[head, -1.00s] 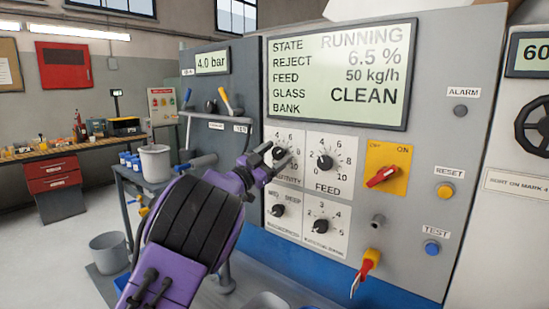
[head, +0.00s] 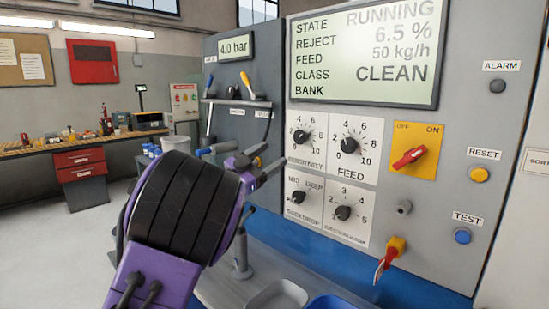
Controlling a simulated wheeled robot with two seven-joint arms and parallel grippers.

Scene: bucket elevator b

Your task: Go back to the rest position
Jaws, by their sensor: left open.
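My left gripper (head: 262,167) is open and empty. It hangs in front of the machine's left side, to the left of the sensitivity dial (head: 300,137) and apart from it. My purple and black left arm fills the lower left of the head view. The control panel (head: 375,150) shows the feed dial (head: 349,146), two lower dials and a red switch (head: 408,158) on a yellow plate. The display (head: 365,55) reads RUNNING, reject 6.5 %, feed 50 kg/h and glass CLEAN. My right gripper is not in view.
A red-handled valve (head: 390,258) sticks out at the panel's lower right. A grey tray (head: 278,297) and a blue bin (head: 328,303) stand below the panel. A workbench (head: 75,145) with red drawers is at the far left, with open floor before it.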

